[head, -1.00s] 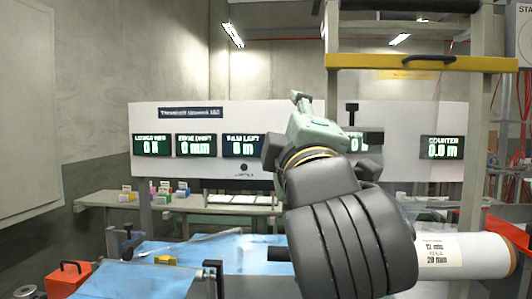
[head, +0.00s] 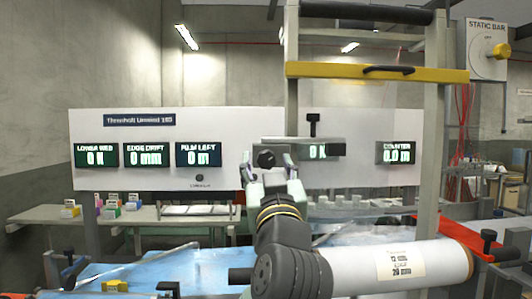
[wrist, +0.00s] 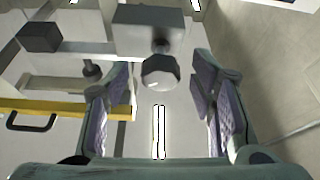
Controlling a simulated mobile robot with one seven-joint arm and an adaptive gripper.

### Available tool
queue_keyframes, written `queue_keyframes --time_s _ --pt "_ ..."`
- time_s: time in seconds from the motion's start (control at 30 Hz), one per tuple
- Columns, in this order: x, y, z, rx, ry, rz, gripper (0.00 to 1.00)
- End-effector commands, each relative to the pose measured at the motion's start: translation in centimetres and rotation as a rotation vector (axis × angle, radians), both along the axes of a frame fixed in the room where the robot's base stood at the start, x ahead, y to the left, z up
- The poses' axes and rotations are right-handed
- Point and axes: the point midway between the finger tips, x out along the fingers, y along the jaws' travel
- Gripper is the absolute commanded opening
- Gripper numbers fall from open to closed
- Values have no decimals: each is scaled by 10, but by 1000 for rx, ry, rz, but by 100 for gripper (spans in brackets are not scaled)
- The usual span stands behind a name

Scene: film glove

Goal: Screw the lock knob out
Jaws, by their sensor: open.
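A dark faceted knob (wrist: 160,72), which looks like the lock knob, sits on a short stem at a grey block (wrist: 148,28) in the wrist view. In the head view a dark knob (head: 266,159) shows at the tips of my gripper (head: 268,168). In the wrist view the two fingers of my gripper (wrist: 163,95) stand wide apart, one on each side of the knob. A gap shows on both sides, so they do not appear to grip it. How deep the knob lies between the fingers is hard to tell.
A yellow bar (head: 375,72) with a black handle crosses the frame above right. A second knob (wrist: 92,70) is at left in the wrist view. A white film roll (head: 430,262) lies at the lower right. Readout screens (head: 146,155) line the white panel behind.

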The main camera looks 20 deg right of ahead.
Motion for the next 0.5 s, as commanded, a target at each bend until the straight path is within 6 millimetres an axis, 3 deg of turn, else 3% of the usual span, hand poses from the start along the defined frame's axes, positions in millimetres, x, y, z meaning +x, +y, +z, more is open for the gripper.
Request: queue_keyframes --time_s 0.2,0.5 --pt "16 -4 7 0 1 1 51" --pt "17 -4 7 -1 0 0 50"
